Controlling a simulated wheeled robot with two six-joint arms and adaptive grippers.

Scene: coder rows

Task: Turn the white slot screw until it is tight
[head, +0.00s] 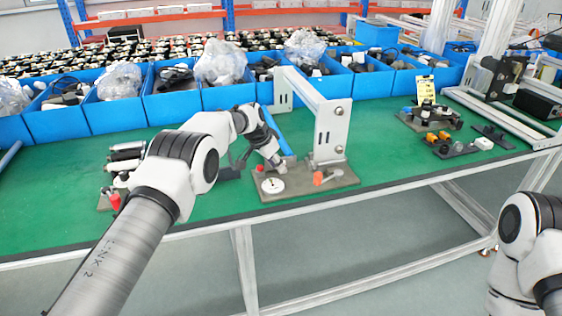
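A white round disc, which looks like the white slot screw (273,185), lies at the front left of a grey base plate (300,192) on the green table. Its slot is too small to make out. My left gripper (284,164) reaches down over the back left part of this plate, just behind the white disc and apart from it in the picture. Its fingers are small and partly hidden, so I cannot tell whether they are open or shut. Only links of my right arm show at the lower right; its gripper is not in view.
A metal frame (332,132) stands on the plate, with an orange-red part (318,178) in front. Blue bins (118,114) line the back. A fixture with small parts (431,118) stands to the right. Green tabletop (385,165) is clear between.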

